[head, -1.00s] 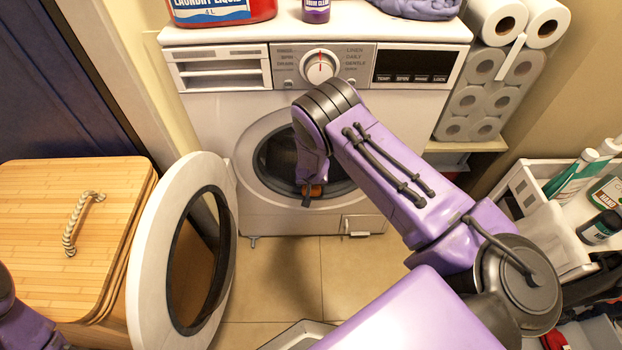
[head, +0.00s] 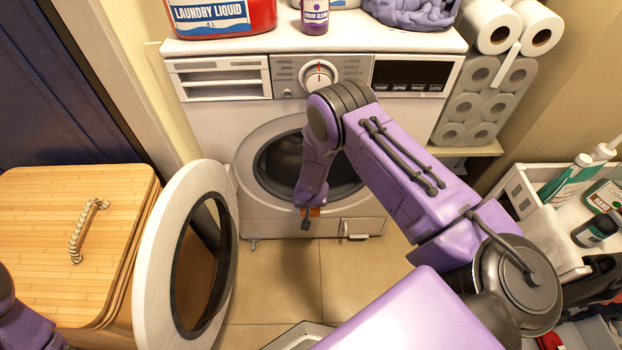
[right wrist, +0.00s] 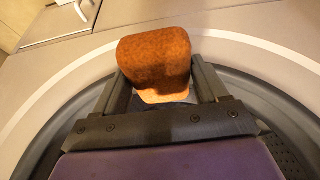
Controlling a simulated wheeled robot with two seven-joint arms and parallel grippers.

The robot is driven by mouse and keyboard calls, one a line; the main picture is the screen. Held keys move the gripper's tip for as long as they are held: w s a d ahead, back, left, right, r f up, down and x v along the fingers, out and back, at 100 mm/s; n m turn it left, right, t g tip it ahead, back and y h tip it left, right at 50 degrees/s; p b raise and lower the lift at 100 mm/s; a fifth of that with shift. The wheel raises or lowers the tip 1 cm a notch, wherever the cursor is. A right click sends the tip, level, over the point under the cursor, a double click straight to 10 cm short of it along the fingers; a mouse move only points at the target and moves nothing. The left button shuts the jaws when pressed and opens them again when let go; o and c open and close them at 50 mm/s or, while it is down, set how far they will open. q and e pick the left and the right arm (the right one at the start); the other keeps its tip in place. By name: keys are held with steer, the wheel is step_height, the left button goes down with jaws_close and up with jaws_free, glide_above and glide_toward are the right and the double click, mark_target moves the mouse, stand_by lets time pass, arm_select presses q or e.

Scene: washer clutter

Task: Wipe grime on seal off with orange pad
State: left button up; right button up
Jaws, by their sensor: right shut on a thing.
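The orange pad (head: 311,212) is held in my right gripper (head: 306,220), in front of the lower rim of the washer opening. In the right wrist view the pad (right wrist: 155,55) sits between the two dark fingers of my right gripper (right wrist: 158,78), which are shut on it. The dark grey seal (head: 264,186) rings the opening; part of it also shows in the wrist view (right wrist: 60,130), behind the fingers. I cannot make out grime on the visible seal. Whether the pad touches the washer is unclear. My left gripper is not in view.
The round washer door (head: 150,255) stands wide open at left, beside a wooden-lidded hamper (head: 50,220). A red laundry bottle (head: 262,18) and a purple bottle (head: 314,16) stand on the washer. A cart (head: 530,190) with bottles is at right. Floor ahead is clear.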

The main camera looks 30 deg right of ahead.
steer(key=shift+s+d, duration=0.25)
steer(key=shift+d, duration=0.3)
steer(key=shift+s+d, duration=0.25)
steer(key=shift+d, duration=0.3)
